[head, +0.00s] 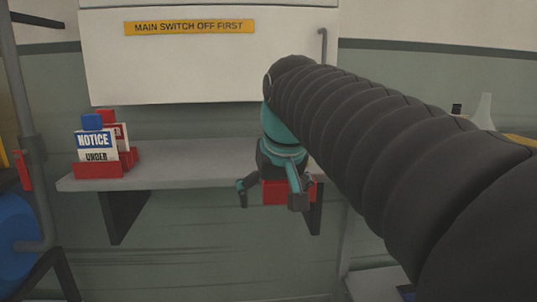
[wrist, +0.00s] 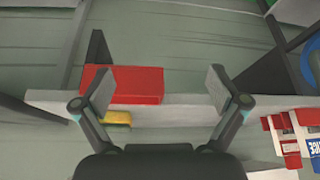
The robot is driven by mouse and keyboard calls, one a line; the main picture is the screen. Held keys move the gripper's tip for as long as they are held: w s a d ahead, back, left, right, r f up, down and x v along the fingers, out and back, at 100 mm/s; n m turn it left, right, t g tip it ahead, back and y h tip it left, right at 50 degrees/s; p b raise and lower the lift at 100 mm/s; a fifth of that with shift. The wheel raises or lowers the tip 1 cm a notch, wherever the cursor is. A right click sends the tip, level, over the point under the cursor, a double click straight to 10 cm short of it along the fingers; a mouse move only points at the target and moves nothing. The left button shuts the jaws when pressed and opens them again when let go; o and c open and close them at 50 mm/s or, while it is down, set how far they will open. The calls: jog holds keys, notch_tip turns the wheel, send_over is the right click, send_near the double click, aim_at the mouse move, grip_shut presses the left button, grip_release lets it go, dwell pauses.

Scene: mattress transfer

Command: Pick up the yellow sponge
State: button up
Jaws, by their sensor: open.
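My gripper (head: 270,195) hangs open in front of the wall shelf in the head view. Its two fingers stand wide apart in the wrist view (wrist: 160,82), with nothing held. A small yellow piece, apparently the sponge (wrist: 118,118), lies by the left finger in the wrist view, partly hidden by it and against the red box (wrist: 138,86). The red box also shows behind the fingers in the head view (head: 273,196). I cannot make out the sponge in the head view.
The grey shelf (head: 180,176) carries red holders with notice signs (head: 98,152) at its left end, also seen at the right in the wrist view (wrist: 287,138). A white cabinet (head: 200,65) hangs above the shelf. A blue drum (head: 15,240) stands far left.

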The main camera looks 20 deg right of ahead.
jog(key=w+d+r+m+g, duration=0.1)
jog(key=w+d+r, duration=0.4)
jog(key=w+r, duration=0.15)
jog(key=w+d+r+m, duration=0.1)
jog(key=w+d+r, duration=0.45)
jog(key=r, duration=0.25)
jog(key=shift+h, duration=0.4)
jog(key=b+x, duration=0.3)
jog(key=x, duration=0.4)
jog(key=shift+f, duration=0.35)
jog(key=shift+b+x, duration=1.1)
jog(key=shift+x, duration=1.45)
jog(key=shift+s+d+f, duration=0.15)
jog(key=shift+d+f, duration=0.05)
jog(key=shift+f, duration=0.1)
jog(key=shift+c, duration=0.3)
jog(key=c, duration=0.7)
jog(key=shift+c, duration=0.2)
